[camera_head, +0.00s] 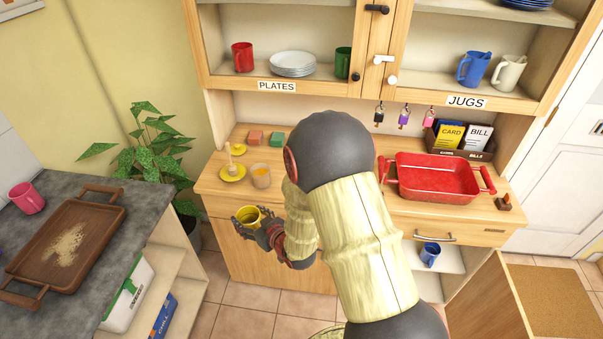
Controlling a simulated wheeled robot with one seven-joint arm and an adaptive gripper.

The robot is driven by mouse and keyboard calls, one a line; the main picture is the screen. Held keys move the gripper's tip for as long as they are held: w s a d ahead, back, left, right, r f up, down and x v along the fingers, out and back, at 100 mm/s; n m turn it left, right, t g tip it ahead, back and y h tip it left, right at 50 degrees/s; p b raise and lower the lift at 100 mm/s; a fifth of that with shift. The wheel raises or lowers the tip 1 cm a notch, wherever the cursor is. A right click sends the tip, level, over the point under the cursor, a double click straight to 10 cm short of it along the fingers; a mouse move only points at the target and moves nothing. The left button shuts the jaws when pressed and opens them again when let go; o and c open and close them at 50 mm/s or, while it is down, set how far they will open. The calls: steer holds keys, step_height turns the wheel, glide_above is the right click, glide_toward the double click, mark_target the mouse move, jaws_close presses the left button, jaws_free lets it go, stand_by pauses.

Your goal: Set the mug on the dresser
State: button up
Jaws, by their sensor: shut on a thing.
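A yellow mug (247,217) is held in my gripper (250,222), which is shut on it. My gripper and the mug are in front of the wooden dresser (222,197), close to its front edge at the left. The mug looks roughly upright with its open top showing. I cannot tell its exact height against the dresser top. My arm hides the middle of the dresser top and part of its front.
A card box (463,139) stands behind. Shelves above hold a red mug (242,57), plates (293,62) and jugs (473,69). A counter (30,232) is at left.

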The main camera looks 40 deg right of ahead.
steer(key=s+d+r+h+p, duration=0.1)
steer(key=s+d+r+p, duration=0.3)
steer(key=d+r, duration=0.5)
steer(key=s+d+r+p, duration=0.4)
steer(key=d+r+p, duration=0.1)
steer(key=d+r, duration=0.35)
steer(key=shift+m, duration=0.4)
steer(key=w+d+f+b, duration=0.1)
steer(key=w+d+f, duration=0.1)
steer(key=w+f, duration=0.1)
steer(key=w+d+f+b, duration=0.1)
steer(key=w+d+f, duration=0.2)
steer(key=f, duration=0.3)
steer(key=w+d+f+b, duration=0.1)
steer(key=w+d+f, duration=0.2)
steer(key=w+f, duration=0.1)
steer(key=shift+b+x, duration=0.4)
steer(key=shift+x, duration=0.4)
steer(key=shift+r, duration=0.15)
steer(key=o, duration=1)
steer(key=shift+f, duration=0.25)
steer(key=o, duration=0.3)
